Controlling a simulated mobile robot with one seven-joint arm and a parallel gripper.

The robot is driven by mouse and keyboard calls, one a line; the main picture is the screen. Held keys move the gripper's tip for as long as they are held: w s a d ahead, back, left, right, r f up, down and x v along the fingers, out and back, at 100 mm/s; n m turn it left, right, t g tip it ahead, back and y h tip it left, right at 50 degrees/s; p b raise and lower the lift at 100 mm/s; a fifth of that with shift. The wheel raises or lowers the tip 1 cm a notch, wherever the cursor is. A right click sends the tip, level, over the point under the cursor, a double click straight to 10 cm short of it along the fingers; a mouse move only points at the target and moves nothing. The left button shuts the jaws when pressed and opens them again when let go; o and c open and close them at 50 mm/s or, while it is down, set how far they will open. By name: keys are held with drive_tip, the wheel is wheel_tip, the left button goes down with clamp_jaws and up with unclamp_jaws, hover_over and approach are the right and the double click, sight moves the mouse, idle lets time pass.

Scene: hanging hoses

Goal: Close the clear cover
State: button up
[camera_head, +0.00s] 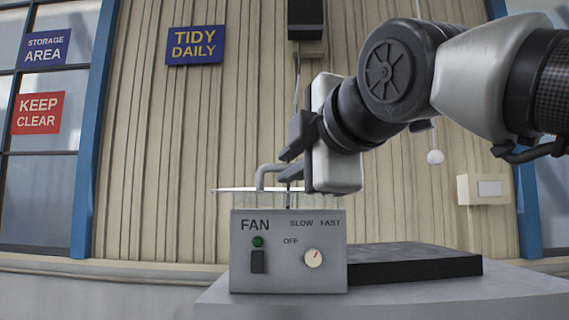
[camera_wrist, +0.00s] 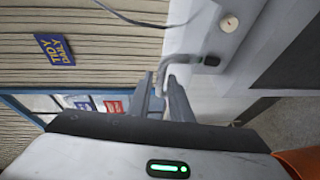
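The clear cover (camera_head: 226,190) shows in the head view as a thin pale sheet, seen nearly edge-on, at the top of the grey fan box (camera_head: 240,275). A bent grey bar (camera_head: 262,172), which looks like its handle, rises above the sheet. It also shows in the wrist view (camera_wrist: 167,60). My gripper (camera_head: 288,165) is above the box with its fingers spread. In the wrist view the bar reaches between my fingertips (camera_wrist: 162,84). I cannot tell whether they touch it. The cover's far side and hinge are hidden.
The box front has a green lamp (camera_head: 258,241), a dark switch (camera_head: 257,262) and a round knob (camera_head: 313,258). A black slab (camera_head: 420,265) lies right of the box on the grey table (camera_head: 450,298). Behind is a ribbed wall with a hanging cord.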

drive_tip(key=shift+x, duration=1.3)
clamp_jaws()
drive_tip(key=shift+f, duration=0.15)
